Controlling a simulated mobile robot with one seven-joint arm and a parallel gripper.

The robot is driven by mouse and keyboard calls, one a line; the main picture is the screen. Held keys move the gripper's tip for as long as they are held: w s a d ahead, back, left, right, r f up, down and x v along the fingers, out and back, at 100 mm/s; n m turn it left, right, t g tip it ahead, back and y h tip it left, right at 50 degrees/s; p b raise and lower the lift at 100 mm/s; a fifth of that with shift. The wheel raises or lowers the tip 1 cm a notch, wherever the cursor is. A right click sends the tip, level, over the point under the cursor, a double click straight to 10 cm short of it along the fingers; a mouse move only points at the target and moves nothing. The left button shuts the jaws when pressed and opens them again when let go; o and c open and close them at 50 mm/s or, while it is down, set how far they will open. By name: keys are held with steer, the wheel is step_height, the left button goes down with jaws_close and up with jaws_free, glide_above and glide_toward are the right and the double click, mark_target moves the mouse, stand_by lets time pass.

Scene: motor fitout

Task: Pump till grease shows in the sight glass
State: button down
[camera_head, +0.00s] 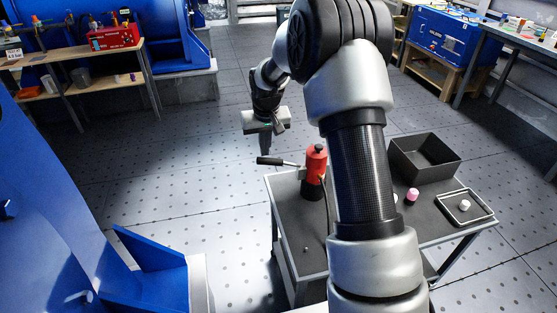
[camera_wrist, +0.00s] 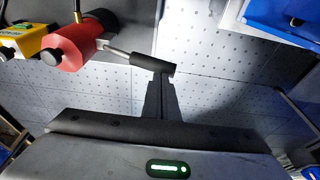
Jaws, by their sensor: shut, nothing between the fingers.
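A red grease pump (camera_head: 316,165) stands upright on the cart, with a black cap on top. Its lever with a black grip (camera_head: 271,161) sticks out to the left, near level. In the wrist view the red pump (camera_wrist: 72,46) is at upper left and the lever's grip (camera_wrist: 140,61) reaches toward the middle. My gripper (camera_head: 265,150) is shut and empty, pointing down at the grip's outer end. In the wrist view its fingertips (camera_wrist: 160,80) appear right beside that end; I cannot tell whether they touch. I cannot make out a sight glass.
The cart top (camera_head: 290,215) also holds a black bin (camera_head: 425,160), a pink piece (camera_head: 412,195) and a small tray (camera_head: 481,211) with a white piece. A yellow device (camera_wrist: 27,42) stands beside the pump. Open floor lies left of the cart.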

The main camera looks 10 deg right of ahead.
mark_target(266, 159)
steer(key=shift+f, duration=0.1)
steer(key=shift+d+f+b, duration=0.1)
steer(key=shift+f+b, duration=1.25)
steer(key=shift+f, duration=0.85)
steer(key=shift+w+r+p+v, duration=0.1)
steer(key=shift+w+p+v, duration=0.25)
steer(key=shift+p+v, duration=0.85)
steer(key=shift+w+r+p+v, duration=0.1)
steer(key=shift+w+p+v, duration=0.2)
steer(key=shift+p+v, duration=0.9)
steer(key=shift+w+r+p+v, duration=0.1)
steer(key=shift+w+p+v, duration=0.35)
steer(key=shift+v, duration=1.3)
steer(key=shift+s+r+p, duration=0.1)
steer(key=shift+r+p, duration=0.2)
steer(key=shift+r, duration=0.05)
